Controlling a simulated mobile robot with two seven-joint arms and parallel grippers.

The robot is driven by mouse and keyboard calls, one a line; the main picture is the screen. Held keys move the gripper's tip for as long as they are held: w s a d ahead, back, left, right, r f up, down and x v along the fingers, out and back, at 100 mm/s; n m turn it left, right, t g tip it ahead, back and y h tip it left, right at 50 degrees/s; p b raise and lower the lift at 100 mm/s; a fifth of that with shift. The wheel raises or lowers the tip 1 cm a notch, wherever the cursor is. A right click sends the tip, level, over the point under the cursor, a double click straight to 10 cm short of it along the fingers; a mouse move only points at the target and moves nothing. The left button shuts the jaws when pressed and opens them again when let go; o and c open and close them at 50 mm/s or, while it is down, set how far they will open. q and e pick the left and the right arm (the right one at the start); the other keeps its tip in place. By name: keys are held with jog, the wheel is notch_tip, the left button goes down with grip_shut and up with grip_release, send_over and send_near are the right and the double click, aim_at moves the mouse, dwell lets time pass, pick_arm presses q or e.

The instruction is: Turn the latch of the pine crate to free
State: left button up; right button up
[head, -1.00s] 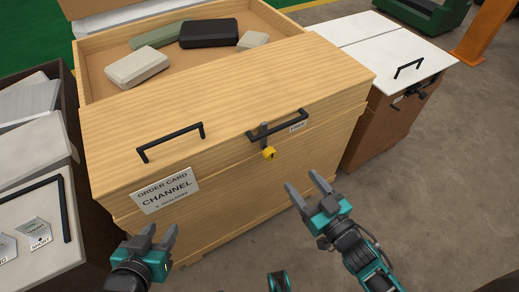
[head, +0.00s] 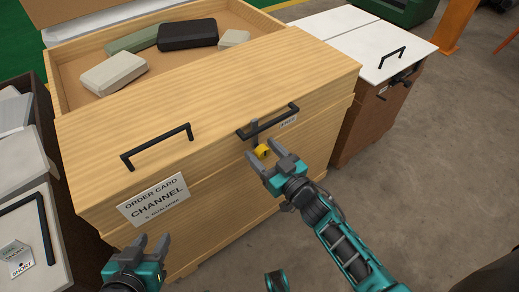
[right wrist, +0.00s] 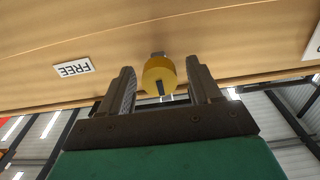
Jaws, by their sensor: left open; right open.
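The pine crate (head: 90,180) stands in front of me with a light wood lid and two black handles. Its latch has a yellow knob (head: 262,151) on a grey stem on the front face, below the right handle. A FREE label (head: 288,122) is to the right of the knob. My right gripper (head: 268,158) is open at the latch. In the right wrist view the yellow knob (right wrist: 159,75) lies between the two open fingers, with a dark slot facing me; contact is not visible. My left gripper (head: 152,244) is open and empty, low in front of the crate.
An ORDER CARD CHANNEL plate (head: 154,200) is on the crate's front left. An open wooden tray with several blocks is behind the lid. A brown crate with a white top (head: 375,45) stands at right, a dark bin with grey pieces at left. Floor at right is clear.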

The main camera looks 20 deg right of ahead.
jog(key=shift+x, duration=1.05)
grip_shut()
